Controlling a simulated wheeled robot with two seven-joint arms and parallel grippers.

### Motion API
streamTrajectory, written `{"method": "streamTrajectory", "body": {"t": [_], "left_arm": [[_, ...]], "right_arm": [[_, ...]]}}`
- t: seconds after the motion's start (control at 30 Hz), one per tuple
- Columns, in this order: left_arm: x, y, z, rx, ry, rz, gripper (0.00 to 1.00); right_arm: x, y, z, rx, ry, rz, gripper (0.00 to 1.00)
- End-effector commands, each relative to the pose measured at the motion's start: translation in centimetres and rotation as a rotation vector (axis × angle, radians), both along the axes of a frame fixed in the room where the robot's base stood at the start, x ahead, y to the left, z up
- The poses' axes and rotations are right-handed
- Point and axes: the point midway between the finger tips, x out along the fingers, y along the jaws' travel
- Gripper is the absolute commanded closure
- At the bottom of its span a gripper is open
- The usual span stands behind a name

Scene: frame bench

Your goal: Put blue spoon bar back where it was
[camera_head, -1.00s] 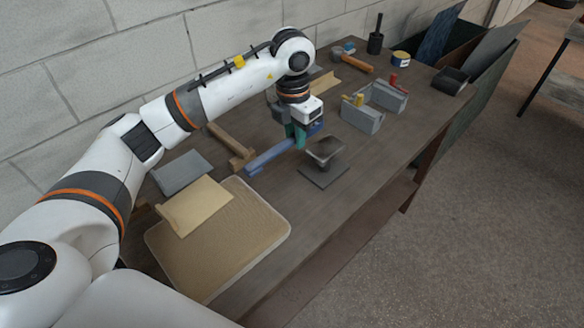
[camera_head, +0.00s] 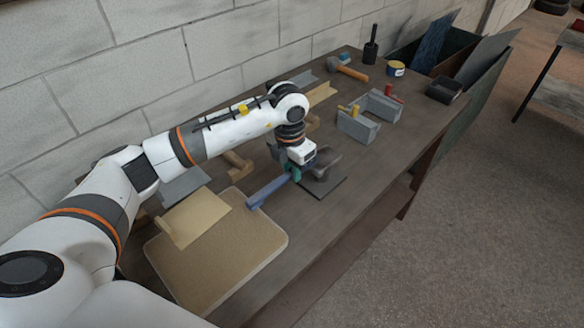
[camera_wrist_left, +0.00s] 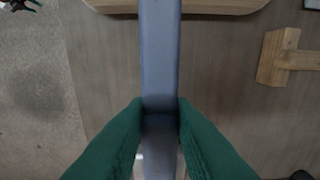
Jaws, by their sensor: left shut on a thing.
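The blue spoon bar (camera_head: 268,190) is a long blue bar with a short upturned end at the lower left in the head view. My left gripper (camera_head: 296,172) is shut on it, and the bar juts out toward the tan board. In the left wrist view the bar (camera_wrist_left: 161,55) runs up the middle between the green fingertips (camera_wrist_left: 160,112). The bar's far end at the gripper is hidden by the hand. I cannot tell whether the bar touches the bench. My right gripper is not in view.
A tan board (camera_head: 262,245) with a beige angled sheet (camera_head: 195,217) lies at the near end. A dark stand (camera_head: 327,187) is right beside the gripper. A wooden piece (camera_head: 238,165), a grey block holder (camera_head: 358,126) and a mallet (camera_head: 347,69) lie farther along. The bench's front strip is fairly clear.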

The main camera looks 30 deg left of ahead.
Motion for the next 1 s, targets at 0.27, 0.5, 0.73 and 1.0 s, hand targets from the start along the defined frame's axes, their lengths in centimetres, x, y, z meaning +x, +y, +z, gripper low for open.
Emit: {"method": "streamTrajectory", "body": {"t": [0.27, 0.5, 0.73, 1.0], "left_arm": [[0.0, 0.0, -0.6, 0.0, -0.001, 0.0, 1.0], [0.0, 0.0, -0.6, 0.0, 0.0, 0.0, 0.57], [0.0, 0.0, -0.4, 0.0, 0.0, 0.0, 0.57], [0.0, 0.1, 2.6, -0.001, -0.008, 0.0, 0.57]], "right_arm": [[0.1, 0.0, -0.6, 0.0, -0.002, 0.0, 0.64], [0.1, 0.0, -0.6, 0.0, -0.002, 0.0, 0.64], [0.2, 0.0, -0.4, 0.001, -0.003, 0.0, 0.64], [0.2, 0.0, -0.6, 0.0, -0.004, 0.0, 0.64]]}}
